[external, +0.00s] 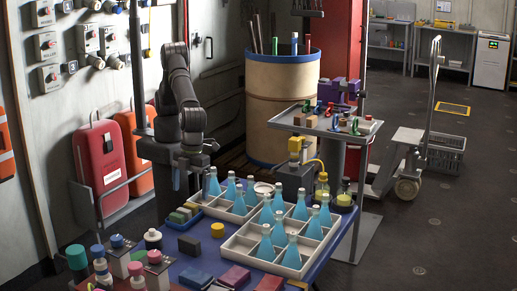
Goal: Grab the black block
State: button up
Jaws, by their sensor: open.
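A small black block (189,245) lies on the blue-topped table (205,260), in front of a group of green and dark blocks and left of a yellow block (217,230). My gripper (196,180) hangs pointing down above the back left of the table, behind the green blocks (180,215). It is well apart from the black block, farther back and higher. Its jaws are small in this view and partly lost against the flasks; they are open, with nothing seen between them.
White divided trays (240,250) with several blue flasks stand to the right. Bottles (152,240) and jars crowd the left. Blue and red flat blocks (234,276) lie at the front. A strip of bare tabletop surrounds the black block.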

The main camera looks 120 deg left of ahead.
aim_at(189, 239)
jog(key=f, duration=0.5)
jog(key=d+f, duration=0.1)
jog(key=f, duration=0.4)
jog(key=d+f, duration=0.1)
jog(key=f, duration=0.4)
jog(key=shift+s+f, duration=0.1)
jog(key=shift+f, duration=0.05)
jog(key=f, duration=0.5)
jog(key=shift+s+d+f, duration=0.1)
jog(key=shift+s+d, duration=0.1)
jog(key=shift+d, duration=0.1)
jog(key=c, duration=1.1)
jog(key=shift+c, duration=0.2)
jog(key=shift+r, duration=0.2)
